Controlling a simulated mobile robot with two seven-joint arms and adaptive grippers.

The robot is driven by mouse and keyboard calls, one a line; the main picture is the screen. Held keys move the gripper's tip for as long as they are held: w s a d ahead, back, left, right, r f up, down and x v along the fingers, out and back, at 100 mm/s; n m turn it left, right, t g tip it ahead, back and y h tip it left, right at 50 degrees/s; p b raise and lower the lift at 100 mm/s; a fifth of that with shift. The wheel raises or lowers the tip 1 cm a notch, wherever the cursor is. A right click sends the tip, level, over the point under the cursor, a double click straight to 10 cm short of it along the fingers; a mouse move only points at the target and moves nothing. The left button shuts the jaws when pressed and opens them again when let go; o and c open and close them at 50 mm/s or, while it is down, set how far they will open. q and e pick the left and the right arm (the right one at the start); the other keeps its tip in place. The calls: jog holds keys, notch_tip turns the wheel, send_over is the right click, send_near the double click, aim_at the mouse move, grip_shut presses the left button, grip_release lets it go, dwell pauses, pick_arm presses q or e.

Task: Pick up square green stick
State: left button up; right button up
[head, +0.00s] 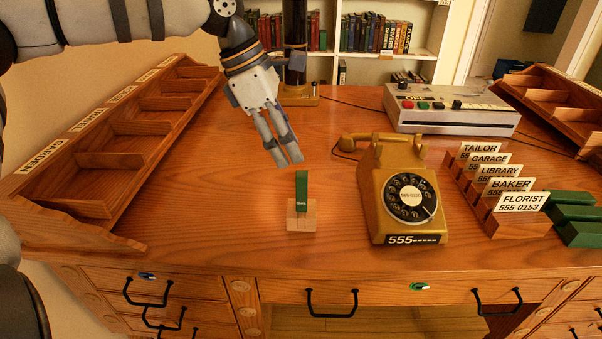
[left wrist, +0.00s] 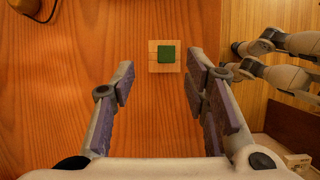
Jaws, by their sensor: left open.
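The square green stick (head: 302,189) stands upright in a small light wooden base (head: 301,217) near the middle of the desk. In the left wrist view the stick (left wrist: 166,54) shows from above as a green square on its base (left wrist: 154,66). My left gripper (head: 286,161) is open and empty. In the head view it is above and behind the stick, apart from it. In the left wrist view the stick lies beyond the fingertips, roughly midway between the two fingers. My right gripper is not in view.
A yellow rotary telephone (head: 376,206) stands right of the stick. Further right are a card holder (head: 516,222) and green blocks (head: 582,232). A grey tape machine (head: 450,112) is behind. A wooden compartment tray (head: 125,152) is on the left. The desk between tray and stick is clear.

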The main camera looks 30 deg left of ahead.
aim_at(308, 209)
pick_arm(q)
jog(key=x, duration=0.7)
jog(key=s+b+x, duration=0.1)
jog(key=x, duration=0.3)
jog(key=shift+f, duration=0.5)
jog(key=shift+w+r, duration=0.1)
grip_shut()
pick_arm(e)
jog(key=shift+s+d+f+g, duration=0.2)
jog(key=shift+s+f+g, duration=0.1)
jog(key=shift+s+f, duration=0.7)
